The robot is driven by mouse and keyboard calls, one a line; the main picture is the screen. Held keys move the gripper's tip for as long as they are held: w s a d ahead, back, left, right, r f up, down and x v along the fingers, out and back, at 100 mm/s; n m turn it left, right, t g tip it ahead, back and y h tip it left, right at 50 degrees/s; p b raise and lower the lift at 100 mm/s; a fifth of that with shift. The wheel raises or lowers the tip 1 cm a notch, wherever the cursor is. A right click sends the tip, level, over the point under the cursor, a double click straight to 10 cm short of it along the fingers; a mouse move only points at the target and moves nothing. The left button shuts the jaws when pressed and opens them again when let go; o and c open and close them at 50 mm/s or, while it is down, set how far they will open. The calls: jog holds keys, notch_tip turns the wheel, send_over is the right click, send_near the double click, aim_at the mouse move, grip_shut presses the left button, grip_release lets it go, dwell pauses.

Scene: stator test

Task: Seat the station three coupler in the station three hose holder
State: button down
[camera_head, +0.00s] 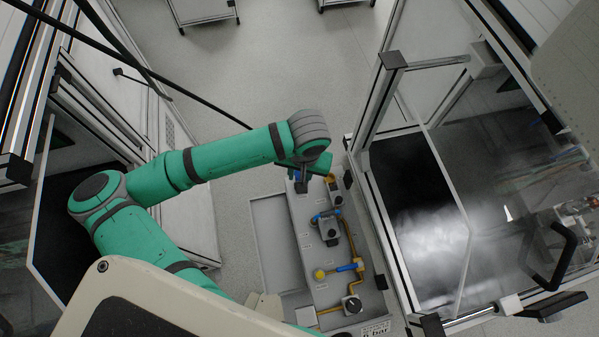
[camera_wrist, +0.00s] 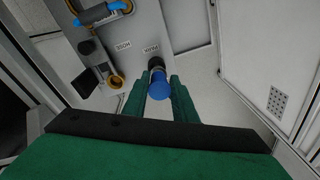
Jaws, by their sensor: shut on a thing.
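The coupler (camera_wrist: 160,88), blue with a dark collar at its far end, stands between the two green fingers of my gripper (camera_wrist: 159,86) in the wrist view. The gripper is shut on it. The collar is close to the grey panel by a small label; I cannot tell if it touches. A brass ring fitting (camera_wrist: 116,81), apparently the hose holder, sits empty to the left, near a label that seems to read HOSE. In the head view my gripper (camera_head: 300,178) is at the far end of the panel, and the brass fitting (camera_head: 331,178) is just right of it.
A glass-doored cabinet (camera_head: 420,170) stands close on the right. Open floor (camera_head: 270,60) lies beyond the panel.

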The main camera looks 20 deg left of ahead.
jog(key=shift+f, duration=0.3)
jog(key=shift+w+f, duration=0.15)
jog(key=shift+f, duration=0.15)
jog(key=shift+d+f, duration=0.1)
jog(key=shift+f, duration=0.2)
dwell(0.4)
jog(key=shift+f, duration=0.55)
dwell(0.3)
jog(key=c, duration=1.4)
grip_release()
jog(key=shift+o, duration=0.2)
jog(key=shift+r, duration=0.1)
jog(key=r, duration=0.7)
jog(key=d+r, duration=0.1)
jog(key=r, duration=0.2)
jog(key=shift+s+r, duration=0.25)
jog(key=shift+s, duration=0.1)
